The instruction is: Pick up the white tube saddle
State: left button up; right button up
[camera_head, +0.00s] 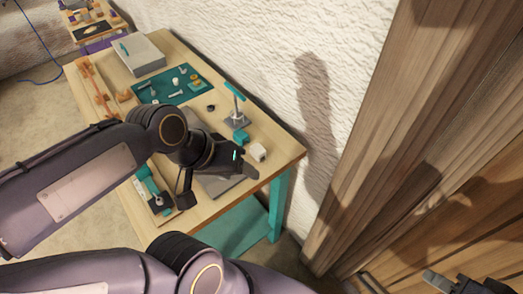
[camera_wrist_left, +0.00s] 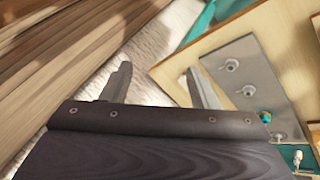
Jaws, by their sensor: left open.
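A small white block-like piece (camera_head: 257,151), which looks like the tube saddle, sits on the wooden table (camera_head: 283,158) near its right end; its exact shape is too small to tell. My left gripper (camera_head: 245,164) is just left of and below it in the head view, apparently apart from it. In the left wrist view the jaws (camera_wrist_left: 158,86) are open and empty, over the table edge and the wall. I cannot make out the white piece in that view. My right gripper (camera_head: 462,283) shows partly at the bottom right, away from the table; its jaw opening is unclear.
A teal block (camera_head: 240,136) and a stand with a teal top (camera_head: 237,112) are close to the white piece. A green mat (camera_head: 160,95) with small parts and a grey box (camera_head: 136,54) lie farther back. A grey plate (camera_wrist_left: 238,68) with fittings lies beside the left jaws. Wall and wooden boards border the right.

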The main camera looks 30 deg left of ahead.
pick_arm(q)
jog(key=w+a+f+n+g+y+b, duration=0.1)
jog(key=w+a+f+n, duration=0.15)
jog(key=w, duration=0.25)
jog(key=w+a+f+n+g, duration=0.1)
jog(key=w+n+g, duration=0.15)
jog(key=w, duration=0.35)
jog(key=n+g+y+b, duration=0.1)
jog(key=n+g+y, duration=0.15)
jog(key=n, duration=0.25)
send_over(258, 149)
jog(key=shift+t, duration=0.5)
notch_tip(258, 149, down, 6)
jog(key=shift+a+f, duration=0.1)
jog(key=shift+f, duration=0.1)
jog(key=shift+w+f, duration=0.1)
jog(key=shift+f, duration=0.25)
notch_tip(258, 149, down, 7)
jog(key=shift+f+p, duration=0.15)
jog(key=shift+p, duration=0.25)
jog(key=c, duration=1.2)
